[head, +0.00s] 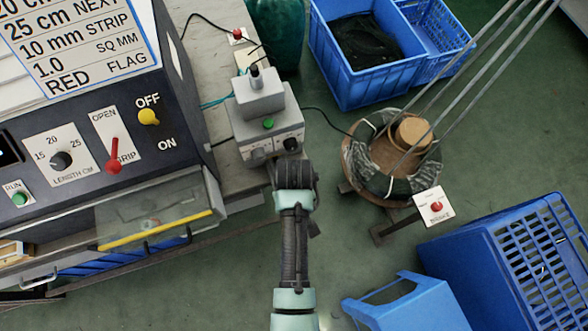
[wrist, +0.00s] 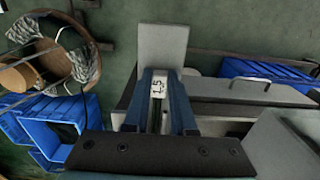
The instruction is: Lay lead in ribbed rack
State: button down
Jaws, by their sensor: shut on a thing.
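My gripper (wrist: 165,75) shows in the wrist view with its two blue fingers close together. It is shut on a small pale piece marked 1.5 (wrist: 159,86). In the head view my wrist is at the front edge of a grey bench machine and hides the fingertips. I cannot make out a lead in the gripper. No ribbed rack can be told for certain. A blue slatted container (head: 150,258) shows partly under the yellow-edged tray at left, and cannot be identified surely.
A control cabinet (head: 85,130) is at left. A wire reel (head: 385,160) stands on the floor at right with a brake sign (head: 433,206). Blue crates (head: 362,75) lie behind and at lower right (head: 500,265).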

jog(key=s+d+p, duration=0.2)
jog(key=s+p, duration=0.2)
jog(key=s, duration=0.2)
dwell(0.9)
jog(key=shift+r+p, duration=0.15)
jog(key=shift+p, duration=0.15)
notch_tip(320, 180, up, 5)
jog(key=p, duration=0.5)
jog(key=shift+f, duration=0.2)
